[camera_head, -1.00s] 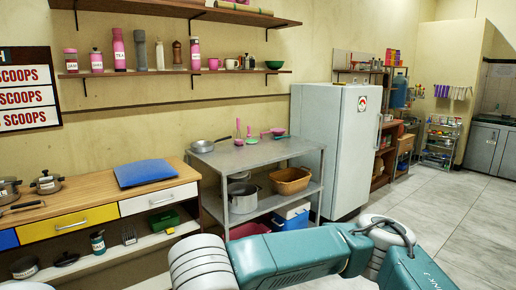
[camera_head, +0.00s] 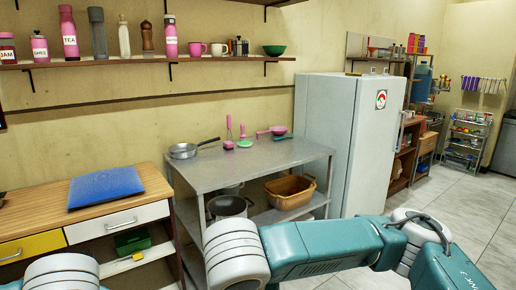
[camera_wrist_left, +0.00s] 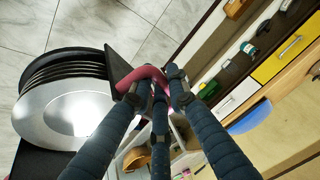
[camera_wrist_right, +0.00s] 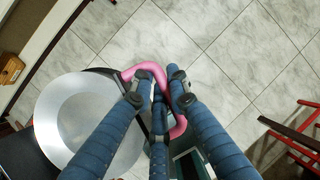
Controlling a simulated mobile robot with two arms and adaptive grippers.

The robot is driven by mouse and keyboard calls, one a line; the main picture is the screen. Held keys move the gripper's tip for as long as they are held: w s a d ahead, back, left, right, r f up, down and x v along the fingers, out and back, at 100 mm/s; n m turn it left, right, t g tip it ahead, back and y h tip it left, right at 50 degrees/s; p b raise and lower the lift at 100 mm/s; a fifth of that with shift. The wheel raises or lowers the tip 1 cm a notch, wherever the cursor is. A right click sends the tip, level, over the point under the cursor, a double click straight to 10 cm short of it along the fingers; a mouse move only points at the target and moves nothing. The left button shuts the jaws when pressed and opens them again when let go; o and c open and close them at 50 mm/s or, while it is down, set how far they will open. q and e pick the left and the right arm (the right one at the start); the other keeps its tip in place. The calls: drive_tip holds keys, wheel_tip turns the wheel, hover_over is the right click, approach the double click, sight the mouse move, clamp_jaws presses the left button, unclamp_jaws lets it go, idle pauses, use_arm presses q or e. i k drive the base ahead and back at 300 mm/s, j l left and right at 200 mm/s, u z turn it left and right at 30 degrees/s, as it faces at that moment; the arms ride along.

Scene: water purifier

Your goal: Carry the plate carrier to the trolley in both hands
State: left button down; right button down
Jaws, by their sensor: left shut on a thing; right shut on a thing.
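The plate carrier shows only in the wrist views, as a dark rack holding a stack of silver and dark plates. In the left wrist view its plates (camera_wrist_left: 62,108) are left of my left gripper (camera_wrist_left: 158,88), which is shut on a pink handle (camera_wrist_left: 146,74). In the right wrist view a large silver plate (camera_wrist_right: 75,120) lies left of my right gripper (camera_wrist_right: 158,88), which is shut on another pink handle (camera_wrist_right: 150,68). The carrier and both grippers are outside the head view. A wire rack (camera_head: 468,135) stands far right; I cannot tell whether it is the trolley.
A wooden counter (camera_head: 50,212) and a steel table (camera_head: 245,165) with a lower shelf stand along the wall ahead. A pale fridge (camera_head: 340,140) is right of the table. Tiled floor (camera_head: 465,215) is clear at the right. Red furniture legs (camera_wrist_right: 295,140) show in the right wrist view.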

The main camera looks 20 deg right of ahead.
sight(249, 162)
drive_tip(key=i+l, duration=0.5)
drive_tip(key=l, duration=0.15)
drive_tip(key=i+l, duration=1)
drive_tip(key=l, duration=0.25)
drive_tip(key=i+l, duration=0.5)
drive_tip(key=l, duration=0.15)
